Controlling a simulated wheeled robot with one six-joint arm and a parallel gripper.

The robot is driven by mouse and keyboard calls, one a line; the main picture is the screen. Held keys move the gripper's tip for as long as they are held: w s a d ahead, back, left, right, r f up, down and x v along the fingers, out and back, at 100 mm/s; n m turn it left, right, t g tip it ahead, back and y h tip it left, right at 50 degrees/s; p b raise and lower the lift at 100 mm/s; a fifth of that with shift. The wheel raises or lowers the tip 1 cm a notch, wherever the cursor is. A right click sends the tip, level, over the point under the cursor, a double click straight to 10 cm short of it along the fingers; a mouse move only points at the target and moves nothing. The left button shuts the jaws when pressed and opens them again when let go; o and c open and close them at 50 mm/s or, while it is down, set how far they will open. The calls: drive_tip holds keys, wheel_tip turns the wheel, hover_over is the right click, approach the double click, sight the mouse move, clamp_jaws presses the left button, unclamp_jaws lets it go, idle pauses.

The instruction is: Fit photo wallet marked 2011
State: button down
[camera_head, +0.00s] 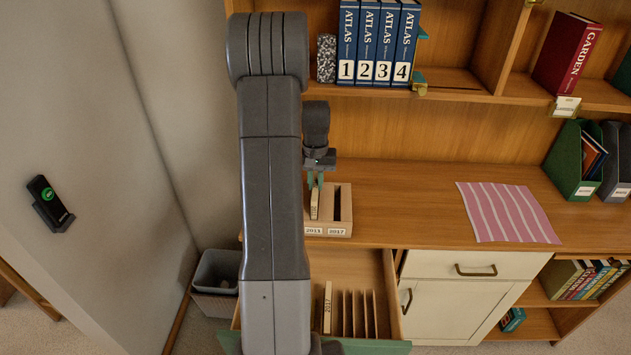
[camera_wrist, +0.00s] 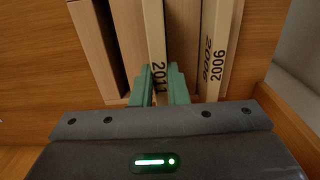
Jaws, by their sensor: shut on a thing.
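The box's right slot (camera_head: 337,203) looks dark and empty. Its front has two labels, the right one 2017. In the wrist view, a wallet marked 2006 (camera_wrist: 222,55) stands to the right.
Below the box an open drawer (camera_head: 391,300) holds a wallet marked 2017 (camera_head: 327,308) and several dividers. A pink striped cloth (camera_head: 507,211) lies on the cabinet top to the right, with clear wood between. Atlas volumes (camera_head: 377,42) stand on the shelf above.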

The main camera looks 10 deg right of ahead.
drive_tip(key=shift+f+b, duration=0.55)
drive_tip(key=shift+f, duration=0.3)
idle(0.4)
drive_tip(key=c, duration=1.3)
unclamp_jaws()
drive_tip(key=shift+c, duration=0.2)
drive_tip(key=shift+r, duration=0.1)
wheel_tip(320, 180, up, 14)
drive_tip(key=shift+b, duration=0.45)
drive_tip(key=shift+f, duration=0.2)
wheel_tip(320, 180, down, 14)
drive_tip(key=shift+r+p, duration=0.2)
drive_tip(key=shift+p, duration=0.3)
drive_tip(key=shift+r, duration=0.1)
